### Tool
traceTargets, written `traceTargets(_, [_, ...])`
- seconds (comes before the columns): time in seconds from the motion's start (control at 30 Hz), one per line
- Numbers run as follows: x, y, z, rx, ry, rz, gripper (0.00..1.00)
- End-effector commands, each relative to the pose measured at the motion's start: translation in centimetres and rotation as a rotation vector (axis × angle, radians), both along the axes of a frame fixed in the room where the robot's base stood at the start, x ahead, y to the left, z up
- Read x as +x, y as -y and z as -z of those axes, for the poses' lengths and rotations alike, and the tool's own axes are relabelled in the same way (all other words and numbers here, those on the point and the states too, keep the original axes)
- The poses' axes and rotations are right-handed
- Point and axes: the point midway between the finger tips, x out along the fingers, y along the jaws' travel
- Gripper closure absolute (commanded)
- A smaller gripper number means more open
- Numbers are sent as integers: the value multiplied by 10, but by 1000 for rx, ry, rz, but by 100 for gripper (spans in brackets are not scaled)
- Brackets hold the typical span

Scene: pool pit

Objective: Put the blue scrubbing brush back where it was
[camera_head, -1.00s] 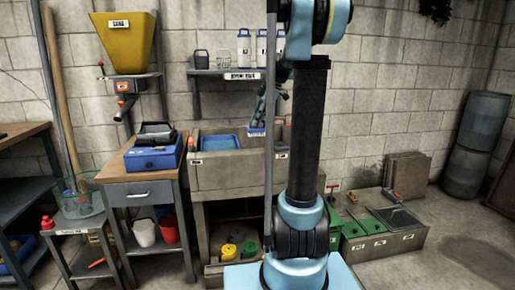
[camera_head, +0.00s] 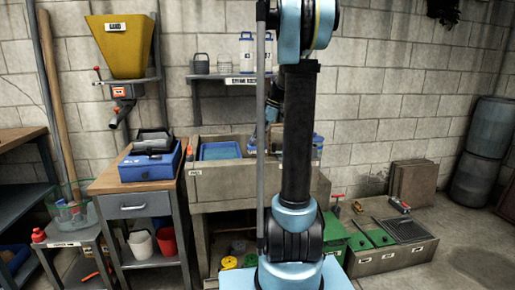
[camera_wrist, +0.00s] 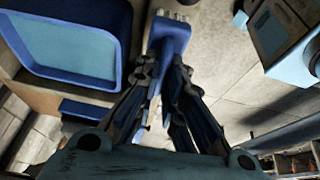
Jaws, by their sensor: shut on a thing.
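The blue scrubbing brush (camera_wrist: 172,35) is between the fingers of my gripper (camera_wrist: 165,85) in the wrist view. My gripper is shut on it; the blue head with pale bristle tufts points toward the top of the picture. Beside it on the left is a blue tray (camera_wrist: 123,40) with a lighter blue inside; the brush is apart from it in the picture. In the head view my gripper (camera_head: 271,108) is near the sink's right part, partly behind my arm, and the brush cannot be made out there.
The sink bench (camera_head: 228,186) holds the blue tray (camera_head: 220,151). A shelf (camera_head: 228,76) with jugs is above it. A blue toolbox (camera_head: 150,164) stands on the left cabinet. A low box with green lids (camera_head: 388,256) is on the floor at right. Open floor lies farther right.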

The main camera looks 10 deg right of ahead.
Motion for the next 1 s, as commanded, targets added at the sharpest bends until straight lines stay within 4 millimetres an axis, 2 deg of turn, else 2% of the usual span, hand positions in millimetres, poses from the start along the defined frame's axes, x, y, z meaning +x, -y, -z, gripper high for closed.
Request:
traceTargets(0.2, [0, 1, 28, 0, 1, 1, 100])
traceTargets(0.3, [0, 1, 35, 0, 1, 1, 100])
traceTargets(0.6, [0, 1, 37, 0, 1, 0, 100])
traceTargets(0.63, [0, 1, 37, 0, 0, 0, 86])
traceTargets(0.7, [0, 1, 36, 0, 0, 0, 71])
traceTargets(1.0, [0, 1, 36, 0, 0, 0, 71])
